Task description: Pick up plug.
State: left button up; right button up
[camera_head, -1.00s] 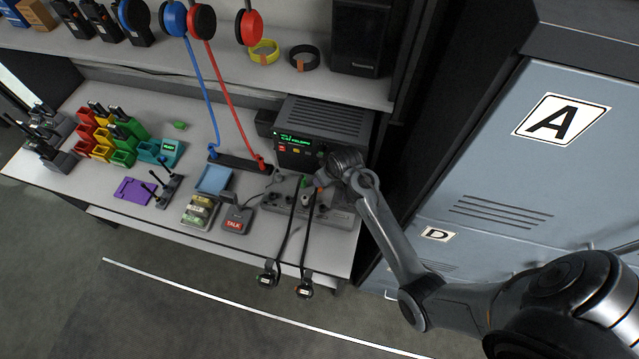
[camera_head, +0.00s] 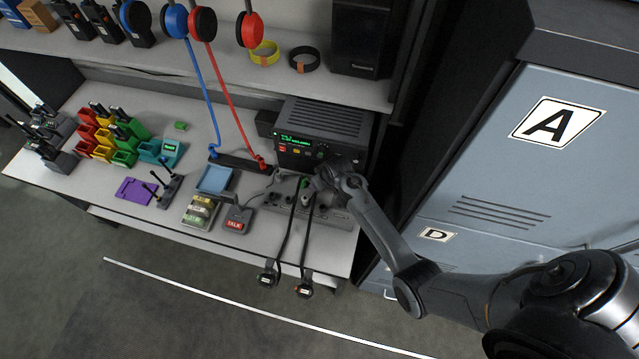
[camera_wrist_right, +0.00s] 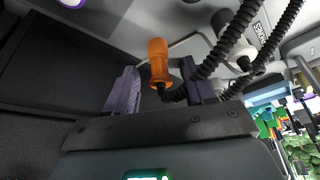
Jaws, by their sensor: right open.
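An orange plug (camera_wrist_right: 158,62) on a coiled black cable stands between the fingers of my right gripper (camera_wrist_right: 160,90) in the right wrist view. The fingers are open on either side of it; I cannot tell if either touches it. In the head view my right gripper (camera_head: 316,184) is over the grey socket panel (camera_head: 338,220) and hides the orange plug. A white plug (camera_wrist_right: 242,58) with its own coiled cable is beside it in the wrist view. My left gripper is not in view.
The radio unit (camera_head: 325,122) stands right behind the gripper. Two black cables (camera_head: 284,238) hang over the bench's front edge to headset ends (camera_head: 304,290). A TALK box (camera_head: 237,220) sits left of the panel. Blue lockers (camera_head: 500,200) stand at the right.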

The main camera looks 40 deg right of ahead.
jog(key=c, duration=0.9)
jog(key=shift+r, duration=0.1)
notch_tip(320, 180, up, 18)
jog(key=shift+f+b, duration=0.1)
jog(key=shift+b, duration=0.45)
jog(key=shift+w, duration=0.1)
